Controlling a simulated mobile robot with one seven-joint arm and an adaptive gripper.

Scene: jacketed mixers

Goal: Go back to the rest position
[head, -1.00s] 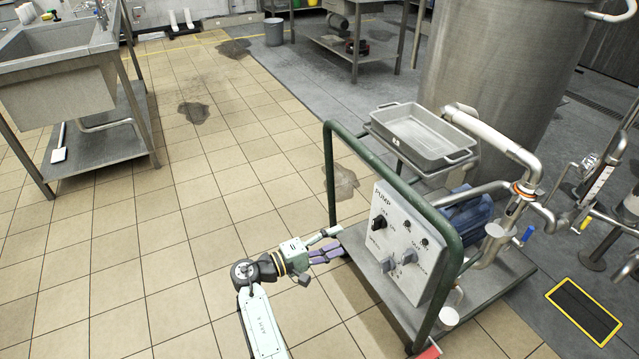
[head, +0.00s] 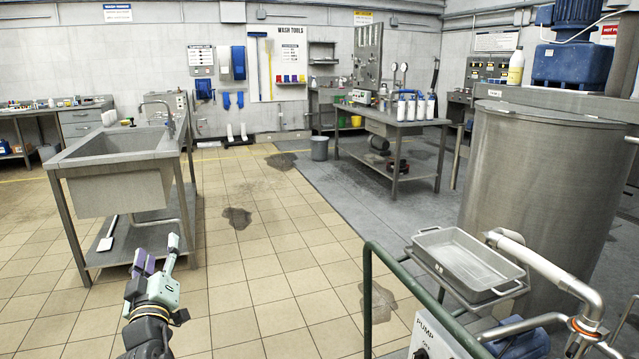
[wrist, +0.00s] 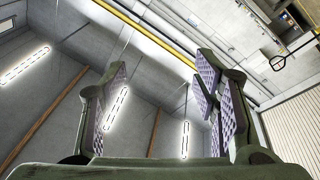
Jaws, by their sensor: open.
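My gripper (head: 158,262) is at the lower left of the head view, fingers pointing up, over the tiled floor and in front of the sink bench. It is open and empty. The pump cart (head: 372,290), with a green rail frame, stands at the lower right, apart from my gripper. Only the top of its pump panel (head: 432,340) shows.
A steel sink bench (head: 120,165) stands at the left. A grey tray (head: 468,262) sits on the cart beside a large steel tank (head: 540,190). A workbench (head: 400,130) with bottles and a grey bucket (head: 319,148) are farther back. The tiled floor (head: 265,260) between is open, with dark stains.

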